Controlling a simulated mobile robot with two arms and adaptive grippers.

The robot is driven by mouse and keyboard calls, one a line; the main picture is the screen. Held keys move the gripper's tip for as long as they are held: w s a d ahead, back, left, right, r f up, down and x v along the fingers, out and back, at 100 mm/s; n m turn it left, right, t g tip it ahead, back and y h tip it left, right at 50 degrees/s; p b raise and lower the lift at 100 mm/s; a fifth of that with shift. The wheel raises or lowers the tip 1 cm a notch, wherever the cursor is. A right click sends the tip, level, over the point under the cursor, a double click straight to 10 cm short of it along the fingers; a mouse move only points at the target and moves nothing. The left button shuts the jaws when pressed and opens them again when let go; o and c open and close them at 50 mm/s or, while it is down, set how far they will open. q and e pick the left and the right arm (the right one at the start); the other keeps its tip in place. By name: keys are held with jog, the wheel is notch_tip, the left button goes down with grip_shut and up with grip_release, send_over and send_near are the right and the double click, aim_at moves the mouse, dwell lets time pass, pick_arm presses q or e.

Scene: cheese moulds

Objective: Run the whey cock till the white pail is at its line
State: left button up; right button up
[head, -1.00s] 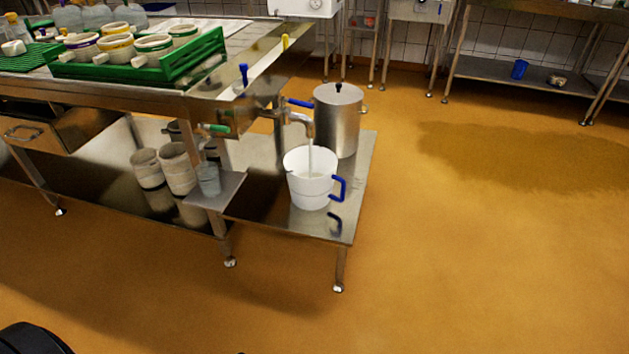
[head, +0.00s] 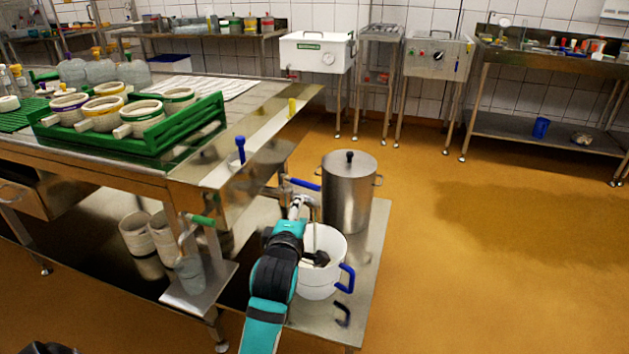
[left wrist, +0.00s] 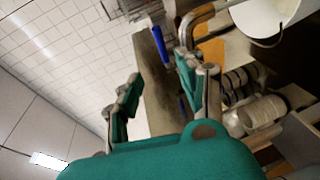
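The white pail (head: 320,290) with a blue handle stands on the low steel shelf, under the whey cock's spout. A thin pale stream appears to fall into it. My arm hides part of its mouth, and I cannot make out its line or level. The cock's blue lever (head: 305,184) points sideways, in front of the steel can; it also shows in the left wrist view (left wrist: 161,46). My left gripper (head: 297,207) is close to the cock, below the lever. In the left wrist view its fingers (left wrist: 160,92) are apart, with nothing clearly held. My right gripper is out of view.
A lidded steel can (head: 348,195) stands behind the pail. A second tap with a green handle (head: 203,221) is left, above a grey beaker (head: 190,275). A green tray (head: 180,143) of moulds sits on the table. The floor at right is clear, with a dark wet-looking patch.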

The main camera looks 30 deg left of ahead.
aim_at(307, 187)
pick_arm(q)
jog(key=b+x, duration=0.1)
jog(key=x, duration=0.6)
jog(key=b+x, duration=0.1)
jog(key=x, duration=0.6)
jog(key=shift+w+a+f, duration=0.15)
jog(key=shift+w+f, duration=0.15)
jog(key=shift+w, duration=0.05)
jog(key=shift+x, duration=0.75)
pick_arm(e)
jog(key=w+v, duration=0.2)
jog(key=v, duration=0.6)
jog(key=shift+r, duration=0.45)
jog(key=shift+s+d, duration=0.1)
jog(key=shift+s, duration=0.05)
pick_arm(q)
grip_shut()
